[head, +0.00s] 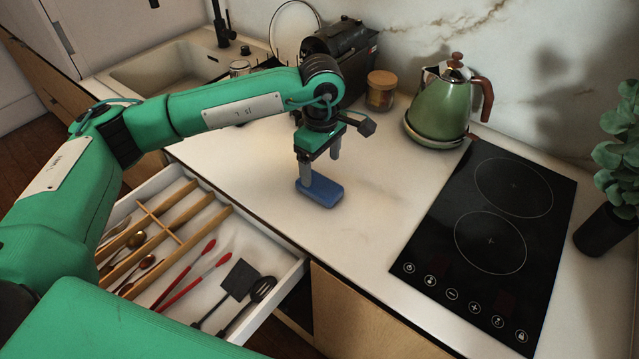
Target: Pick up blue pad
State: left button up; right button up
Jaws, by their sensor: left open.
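The blue pad (323,193) lies flat on the white countertop, near the front edge and just behind the open drawer. My left gripper (320,172) points down over the pad and is open. One finger reaches down to the pad's left end, in front of it or touching it; I cannot tell which. The other finger shows higher up, behind the pad. The pad is not held. My right gripper is not in the head view.
An open drawer (290,275) with wooden dividers, spoons, red tongs and black utensils juts out below the counter. A green kettle (440,103), a wooden-lidded jar (381,92) and a black cooktop (490,240) stand around. Counter right of the pad is clear.

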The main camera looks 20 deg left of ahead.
aim_at(318, 183)
pick_arm(q)
jog(key=shift+a+f+p, duration=0.15)
jog(key=shift+f+p, duration=0.4)
jog(key=shift+f, duration=0.4)
jog(key=f, duration=0.2)
jog(key=f+p, duration=0.1)
jog(key=shift+w+a+f, duration=0.1)
jog(key=shift+a+f, duration=0.15)
jog(key=shift+f, duration=0.2)
jog(key=shift+d, duration=0.1)
jog(key=c, duration=0.9)
jog(key=shift+c, duration=0.8)
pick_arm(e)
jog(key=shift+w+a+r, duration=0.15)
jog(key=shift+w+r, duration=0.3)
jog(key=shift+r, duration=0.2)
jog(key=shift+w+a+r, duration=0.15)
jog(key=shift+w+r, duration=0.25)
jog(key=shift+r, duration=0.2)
